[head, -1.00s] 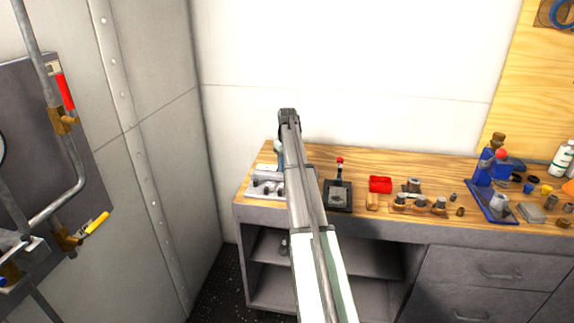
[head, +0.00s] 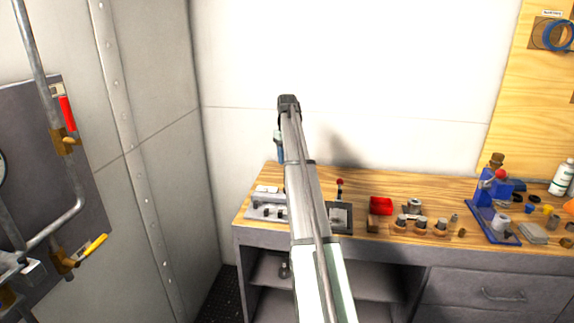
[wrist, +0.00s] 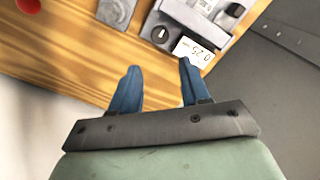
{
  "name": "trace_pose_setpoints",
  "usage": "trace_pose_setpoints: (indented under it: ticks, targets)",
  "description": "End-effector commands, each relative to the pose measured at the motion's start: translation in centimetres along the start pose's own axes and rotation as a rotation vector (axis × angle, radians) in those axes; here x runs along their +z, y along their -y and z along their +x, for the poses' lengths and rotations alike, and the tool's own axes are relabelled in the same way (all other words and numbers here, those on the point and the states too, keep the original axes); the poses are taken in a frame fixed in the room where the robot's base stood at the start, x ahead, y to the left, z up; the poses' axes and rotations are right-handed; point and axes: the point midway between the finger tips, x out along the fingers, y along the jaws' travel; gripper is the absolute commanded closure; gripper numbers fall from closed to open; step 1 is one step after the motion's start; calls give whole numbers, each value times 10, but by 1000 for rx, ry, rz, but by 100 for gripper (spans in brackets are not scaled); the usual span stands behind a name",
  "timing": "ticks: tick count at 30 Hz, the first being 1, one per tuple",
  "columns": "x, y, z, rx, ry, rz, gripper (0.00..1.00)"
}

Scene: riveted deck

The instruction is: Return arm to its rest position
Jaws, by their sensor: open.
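My arm stretches up and forward through the middle of the head view, over the left part of the workbench. My gripper (wrist: 158,85) shows in the wrist view with its two blue fingers apart and nothing between them. In the head view only a bit of blue finger (head: 280,145) shows beside the arm's end; the rest is hidden behind the arm.
Pipes with a red-handled valve (head: 67,113) and a yellow handle (head: 92,248) line the left wall.

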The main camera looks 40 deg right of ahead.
Motion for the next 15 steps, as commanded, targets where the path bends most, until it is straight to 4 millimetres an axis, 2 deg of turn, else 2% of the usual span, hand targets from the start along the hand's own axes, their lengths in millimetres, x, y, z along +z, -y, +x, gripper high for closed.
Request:
trace_pose_setpoints:
  ticks: [15]
  targets:
    - [0,0,-6,0,0,0,54]
